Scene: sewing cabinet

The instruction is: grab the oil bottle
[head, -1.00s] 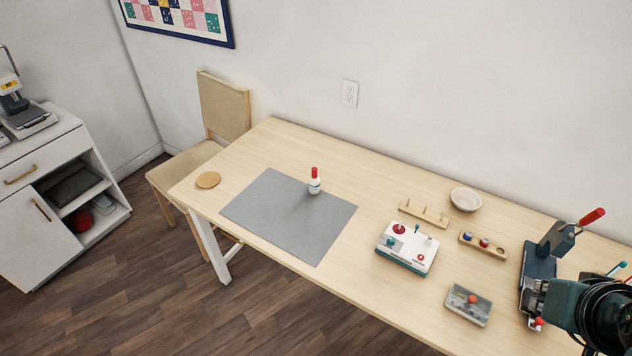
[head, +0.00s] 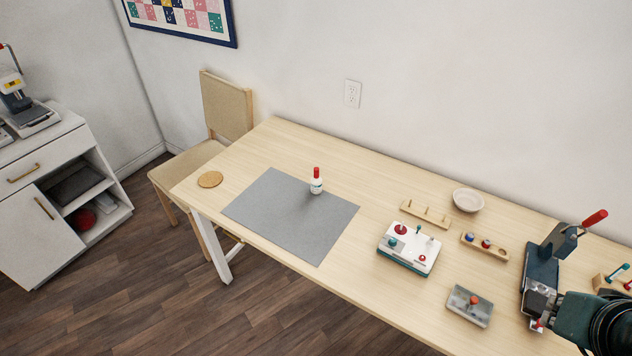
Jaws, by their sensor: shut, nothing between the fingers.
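The oil bottle (head: 316,182), small and white with a red cap, stands upright on the grey mat (head: 290,222), near the mat's back right edge. My gripper (head: 538,315) is at the lower right of the head view, far to the right of the bottle, beside the base of a dark press. It is shut and holds nothing. Its fingertips are small and hard to make out here.
Between bottle and gripper are a white device (head: 408,249), a peg rack (head: 425,214), a bowl (head: 468,200), a bobbin holder (head: 484,247) and a grey tray (head: 469,306). The dark press (head: 541,267) has a red handle. A round coaster (head: 210,179) lies left of the mat.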

